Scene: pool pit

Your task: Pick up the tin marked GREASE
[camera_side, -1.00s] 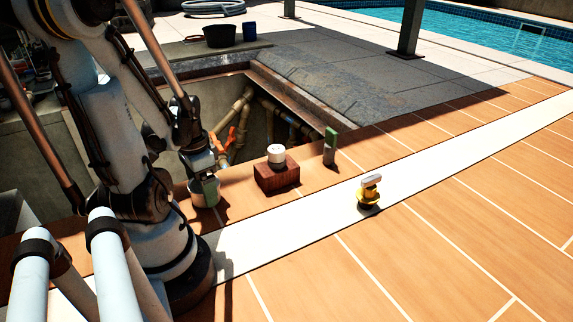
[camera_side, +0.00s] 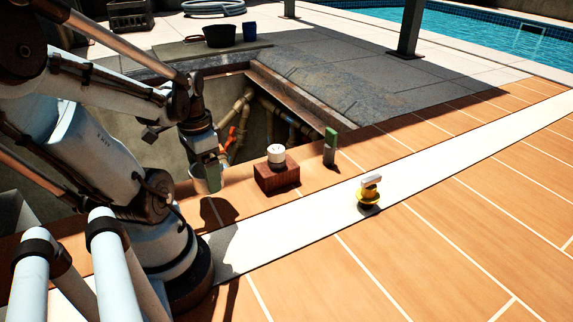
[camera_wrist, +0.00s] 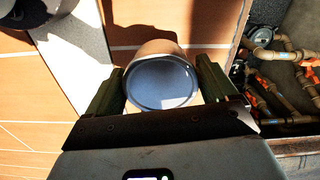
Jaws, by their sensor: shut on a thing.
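A tin (camera_side: 212,182) is in the jaws of my gripper (camera_side: 207,164), held above the wooden deck by the pit edge. In the wrist view the tin (camera_wrist: 160,83) shows a round blue-grey end and a pale side, with a dark green finger of my gripper (camera_wrist: 160,78) on each side. No marking can be read on it, so I cannot tell whether it says GREASE. A small white tin-like thing (camera_side: 276,149) stands on a dark red block (camera_side: 277,177) to the right; its marking is too small to read.
A green-topped grey piece (camera_side: 330,146) stands near the pit corner. A yellow thing with a pale top (camera_side: 369,192) sits on the white strip (camera_side: 420,165). The open pit holds pipes (camera_side: 240,120). The deck at right is clear.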

